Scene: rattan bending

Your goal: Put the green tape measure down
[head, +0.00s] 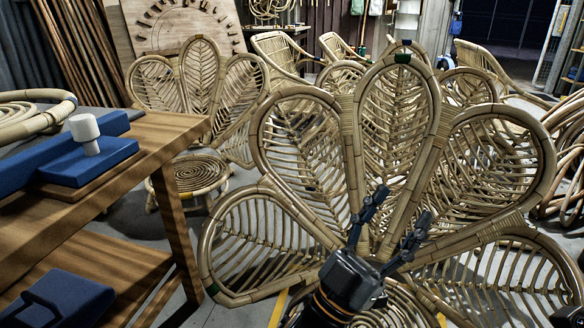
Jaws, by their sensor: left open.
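I see no clear green tape measure. My left gripper (405,207) is in front of this chair's petal-shaped back, low and right of centre. Its two dark fingers are spread apart and point up, with nothing seen between them. The chair's seat is partly hidden by my gripper. My right gripper is not in view; only a dark part shows at the bottom right corner.
A wooden workbench (160,130) stands at the left, with a blue fixture (90,163) bearing a white knob (84,128), and rattan hoops. A lower shelf (100,262) holds a blue object. Another rattan chair (200,85) and coiled rattan (568,150) crowd the floor.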

